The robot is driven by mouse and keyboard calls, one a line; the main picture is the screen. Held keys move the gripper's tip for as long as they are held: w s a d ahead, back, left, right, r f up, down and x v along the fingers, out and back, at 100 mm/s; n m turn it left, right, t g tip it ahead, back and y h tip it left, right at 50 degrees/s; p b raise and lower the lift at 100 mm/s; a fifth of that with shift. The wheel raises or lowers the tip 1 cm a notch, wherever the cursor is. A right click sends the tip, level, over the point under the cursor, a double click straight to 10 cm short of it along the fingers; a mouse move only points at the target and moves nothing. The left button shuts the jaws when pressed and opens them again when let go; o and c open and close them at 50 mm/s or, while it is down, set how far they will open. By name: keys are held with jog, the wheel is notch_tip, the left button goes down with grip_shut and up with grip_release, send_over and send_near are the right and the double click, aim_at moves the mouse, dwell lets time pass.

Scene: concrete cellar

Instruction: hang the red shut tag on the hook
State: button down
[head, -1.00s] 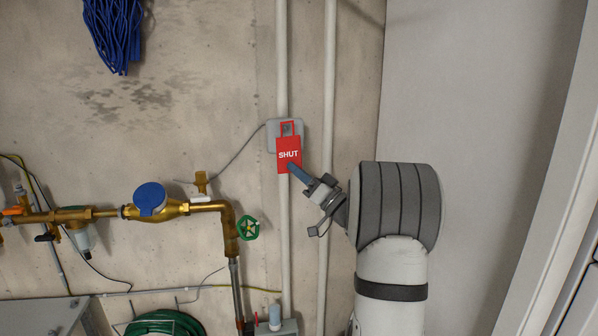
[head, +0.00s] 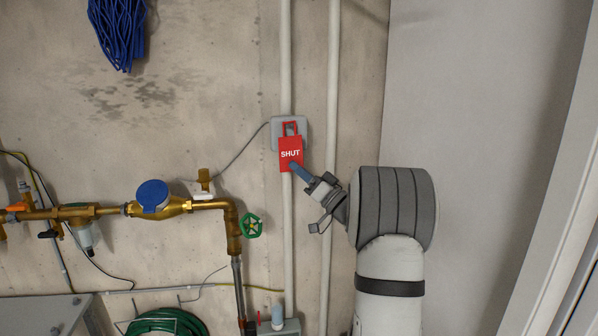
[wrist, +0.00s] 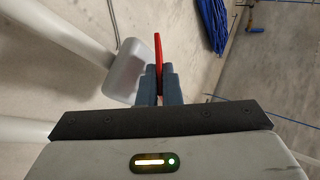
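My gripper (head: 298,170) is shut on the tag's lower right part. In the wrist view the tag (wrist: 158,50) shows edge-on between the two blue-grey fingers (wrist: 158,85), with the grey box (wrist: 128,72) close by on the left. I cannot make out the hook in either view, nor whether the loop touches anything.
Two pale vertical pipes (head: 331,100) run up the wall beside the tag. Brass pipework with a blue-capped meter (head: 152,195) and a green valve wheel (head: 251,226) lies lower left. Blue strands (head: 118,35) hang upper left. A light grey wall panel (head: 470,90) stands right.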

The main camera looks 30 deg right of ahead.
jog(key=c, duration=1.5)
grip_release()
jog(key=shift+c, duration=0.2)
jog(key=b+v, duration=0.2)
jog(key=v, duration=0.6)
jog(key=w+a+m+h, duration=0.3)
jog(key=w+a+h, duration=0.1)
jog(key=h, duration=0.6)
jog(key=s+a+f+m+g+h, duration=0.2)
jog(key=s+a+f+g+h, duration=0.2)
jog(key=s+a+f+g, duration=0.15)
jog(key=s+a+f+n+g, duration=0.1)
jog(key=s+a+f+g, duration=0.3)
jog(key=s, duration=0.5)
jog(key=s+a+f+n+g+y, duration=0.1)
jog(key=s+a+f+g, duration=0.3)
jog(key=s, duration=0.5)
jog(key=s+a+f+n+g+y, duration=0.1)
jog(key=s+a+f+g, duration=0.3)
jog(key=s, duration=0.5)
jog(key=shift+a+n, duration=0.8)
jog(key=shift+a, duration=0.35)
